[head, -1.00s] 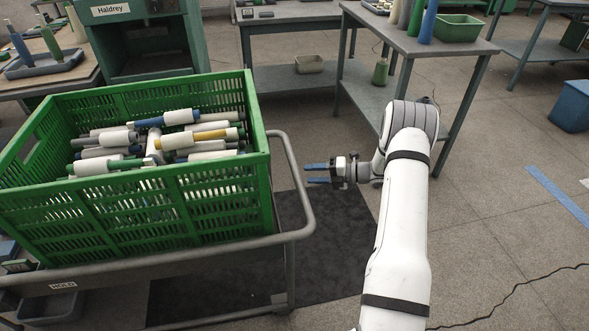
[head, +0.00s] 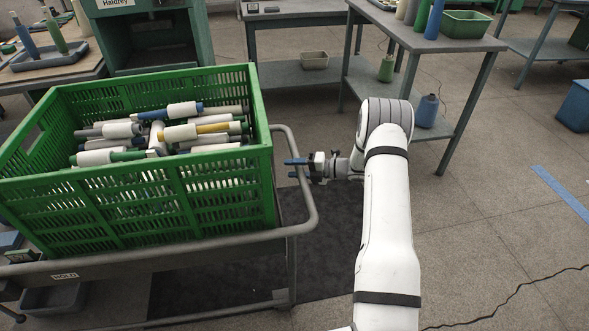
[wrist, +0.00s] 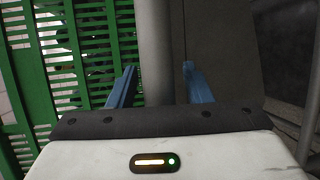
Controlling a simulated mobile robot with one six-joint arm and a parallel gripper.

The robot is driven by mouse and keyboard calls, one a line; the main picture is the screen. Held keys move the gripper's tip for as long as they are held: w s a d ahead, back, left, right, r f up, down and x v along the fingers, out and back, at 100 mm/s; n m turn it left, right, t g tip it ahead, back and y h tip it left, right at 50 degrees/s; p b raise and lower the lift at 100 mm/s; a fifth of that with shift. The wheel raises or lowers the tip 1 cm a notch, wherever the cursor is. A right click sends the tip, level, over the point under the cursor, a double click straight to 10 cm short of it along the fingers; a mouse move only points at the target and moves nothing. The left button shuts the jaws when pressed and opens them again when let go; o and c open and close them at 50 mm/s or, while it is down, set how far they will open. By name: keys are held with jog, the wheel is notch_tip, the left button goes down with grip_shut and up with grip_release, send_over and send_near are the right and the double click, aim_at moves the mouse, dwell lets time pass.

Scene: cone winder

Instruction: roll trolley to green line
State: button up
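The trolley (head: 170,261) stands at the left with a green crate on it. Its grey handle (head: 314,207) curves out at the right end. My gripper (head: 290,168) is at that handle with its blue fingers pointing left. In the wrist view my gripper (wrist: 158,84) is open, and the grey handle bar (wrist: 158,45) shows upright between the fingers. I cannot tell whether either finger touches it. A blue line (head: 562,193) lies on the floor at the right; no green line shows.
The green crate (head: 135,205) holds several yarn cones (head: 183,109). A dark mat (head: 335,240) lies beside and under the trolley. A table (head: 440,42) stands behind my arm, and a blue bin (head: 574,106) at the right. A black cable (head: 510,298) crosses the floor at lower right.

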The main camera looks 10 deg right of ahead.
grip_shut()
jog(key=shift+a, duration=0.1)
dwell(0.4)
